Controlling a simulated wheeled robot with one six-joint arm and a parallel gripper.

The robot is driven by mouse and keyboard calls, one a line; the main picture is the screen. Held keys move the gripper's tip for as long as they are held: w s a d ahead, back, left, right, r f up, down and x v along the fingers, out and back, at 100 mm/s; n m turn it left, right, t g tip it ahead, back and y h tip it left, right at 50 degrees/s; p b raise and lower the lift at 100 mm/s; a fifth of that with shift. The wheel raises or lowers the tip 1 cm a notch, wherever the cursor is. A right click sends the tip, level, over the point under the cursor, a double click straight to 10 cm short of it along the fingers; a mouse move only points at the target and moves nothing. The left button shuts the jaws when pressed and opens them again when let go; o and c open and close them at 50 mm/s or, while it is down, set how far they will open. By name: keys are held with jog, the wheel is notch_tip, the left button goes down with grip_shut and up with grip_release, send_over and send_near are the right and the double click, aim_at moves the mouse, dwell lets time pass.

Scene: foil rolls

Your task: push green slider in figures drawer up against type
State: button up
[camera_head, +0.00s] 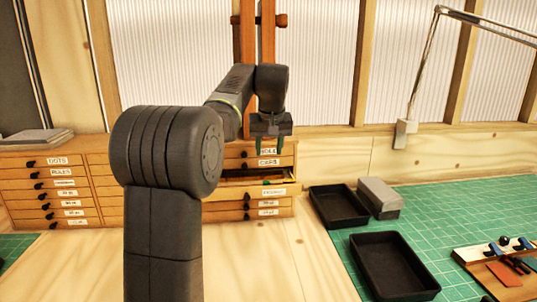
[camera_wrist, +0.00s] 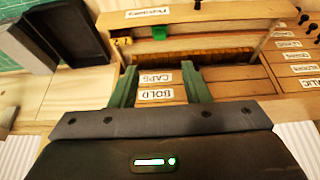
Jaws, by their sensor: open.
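The figures drawer (camera_head: 274,192) is pulled out of the cabinet in the head view; its label is upside down in the wrist view (camera_wrist: 148,13). In the wrist view the small green slider (camera_wrist: 159,33) is inside the drawer, near the front wall and left of the middle.
A yellow tag marked 27 (camera_wrist: 122,41) is at the drawer's left in the wrist view. Closed drawers labelled BOLD and CAPS (camera_wrist: 156,86) lie under the fingers. Black trays (camera_head: 338,206) and a grey block (camera_head: 379,197) stand right of the cabinet.

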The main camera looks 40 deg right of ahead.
jog(key=c, duration=0.3)
jog(key=shift+w+d, duration=0.1)
jog(key=shift+c, duration=0.6)
jog(key=w+d+n+g+y+p, duration=0.25)
jog(key=w+n+g+p, duration=0.35)
jog(key=n, duration=1.2)
jog(key=f, duration=0.4)
jog(key=f+t, duration=0.1)
jog(key=f, duration=0.3)
jog(key=f+t, duration=0.1)
jog(key=f, duration=0.4)
jog(key=shift+s+d+p, duration=0.2)
jog(key=shift+s+p, duration=0.15)
jog(key=shift+p, duration=0.05)
